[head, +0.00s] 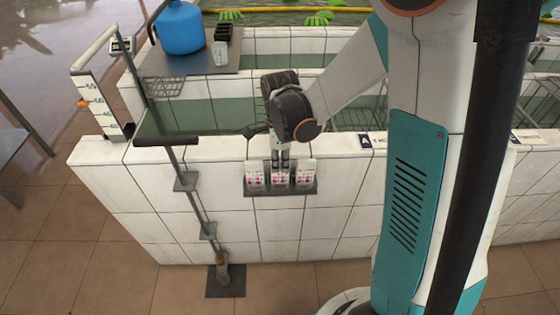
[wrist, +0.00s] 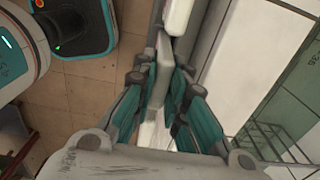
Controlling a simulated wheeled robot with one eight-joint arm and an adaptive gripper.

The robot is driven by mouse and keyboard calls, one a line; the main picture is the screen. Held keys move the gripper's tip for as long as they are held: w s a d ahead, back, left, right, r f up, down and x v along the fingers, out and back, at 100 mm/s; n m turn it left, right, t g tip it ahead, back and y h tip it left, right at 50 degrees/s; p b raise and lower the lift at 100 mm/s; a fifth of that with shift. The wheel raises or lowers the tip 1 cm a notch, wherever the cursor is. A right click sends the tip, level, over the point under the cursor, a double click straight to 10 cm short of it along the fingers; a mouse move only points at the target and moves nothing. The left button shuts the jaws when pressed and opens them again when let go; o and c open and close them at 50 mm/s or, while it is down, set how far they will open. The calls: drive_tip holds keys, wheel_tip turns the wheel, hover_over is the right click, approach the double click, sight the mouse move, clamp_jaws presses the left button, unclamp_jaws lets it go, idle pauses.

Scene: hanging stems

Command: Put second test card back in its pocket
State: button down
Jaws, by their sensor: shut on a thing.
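A grey rack (head: 280,192) on the front of the tiled wall holds white test cards with pink print. A left card (head: 254,180), a middle card (head: 281,179) and a right card (head: 305,174) show side by side there. My gripper (head: 281,165) points down at the middle card, and its jaws are shut on that card's upper part. In the wrist view my gripper's teal fingers (wrist: 166,85) are closed together around a thin pale piece. The fingers hide much of the card, so I cannot tell how deep it sits in its pocket.
The white tiled wall top (head: 220,148) runs behind the rack. A grey post with a foot plate (head: 225,280) stands left of it. The tiled floor in front is clear.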

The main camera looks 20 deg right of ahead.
drive_tip(key=shift+f, duration=0.2)
drive_tip(key=c, duration=1.5)
unclamp_jaws()
drive_tip(key=shift+c, duration=0.2)
drive_tip(key=shift+r, duration=0.1)
wheel_tip(320, 180, up, 12)
drive_tip(key=s+r+n+t, duration=0.3)
drive_tip(key=s+n, duration=0.4)
drive_tip(key=n, duration=0.3)
drive_tip(key=s+r+n+t, duration=0.3)
drive_tip(key=s+n, duration=0.5)
drive_tip(key=n, duration=0.3)
drive_tip(key=shift+n+t, duration=0.3)
drive_tip(key=shift+t, duration=0.2)
